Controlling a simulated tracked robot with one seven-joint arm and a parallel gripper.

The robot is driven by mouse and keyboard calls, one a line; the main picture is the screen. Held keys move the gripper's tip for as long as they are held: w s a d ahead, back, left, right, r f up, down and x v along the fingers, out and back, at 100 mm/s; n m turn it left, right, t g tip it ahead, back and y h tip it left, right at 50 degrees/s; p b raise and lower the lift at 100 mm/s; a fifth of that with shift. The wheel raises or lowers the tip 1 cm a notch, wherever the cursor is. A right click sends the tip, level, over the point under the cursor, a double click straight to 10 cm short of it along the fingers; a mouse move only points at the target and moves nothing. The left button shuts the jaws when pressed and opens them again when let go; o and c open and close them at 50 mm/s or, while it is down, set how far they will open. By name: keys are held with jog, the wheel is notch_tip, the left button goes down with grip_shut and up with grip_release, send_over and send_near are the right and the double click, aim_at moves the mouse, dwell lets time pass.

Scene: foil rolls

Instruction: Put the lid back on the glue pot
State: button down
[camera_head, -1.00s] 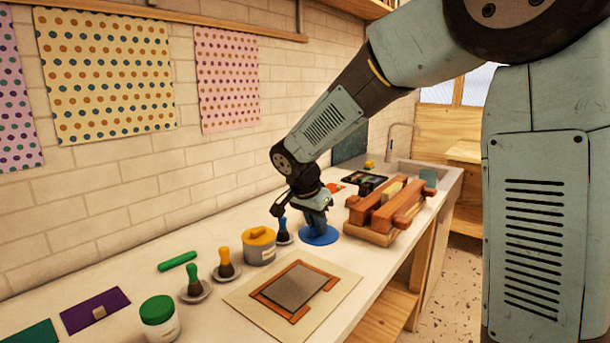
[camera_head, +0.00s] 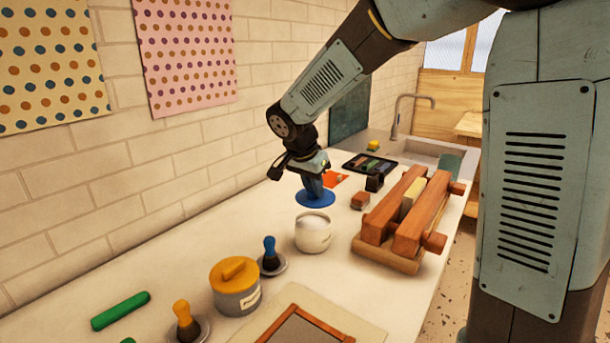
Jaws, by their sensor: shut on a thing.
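My gripper (camera_head: 313,172) is shut on the upright blue handle of a round blue lid (camera_head: 315,199), with its disc facing down. The glue pot appears to be the white, open-topped pot (camera_head: 313,236) on the counter. The lid shows just above and behind the pot's rim, apart from it in the picture. I cannot tell its exact height or distance from the pot. A second pot, grey with a yellow lid (camera_head: 235,284) and a label, stands nearer on the left.
A wooden press (camera_head: 405,221) stands right of the white pot. A blue-handled brush (camera_head: 270,252) and an orange-handled brush (camera_head: 185,318) stand in small dishes. A green roll (camera_head: 120,310) lies at left. A framed board (camera_head: 300,330) lies in front. Counter left of the lid is clear.

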jog(key=shift+w+d, duration=0.1)
jog(key=shift+w, duration=0.4)
jog(key=shift+a+f, duration=0.25)
jog(key=shift+f, duration=0.9)
jog(key=shift+s+f, duration=0.1)
jog(key=shift+f, duration=1.9)
jog(key=shift+r, duration=0.1)
jog(key=shift+f, duration=0.2)
jog(key=c, duration=0.5)
grip_release()
jog(key=shift+s, duration=0.1)
jog(key=shift+c, duration=0.2)
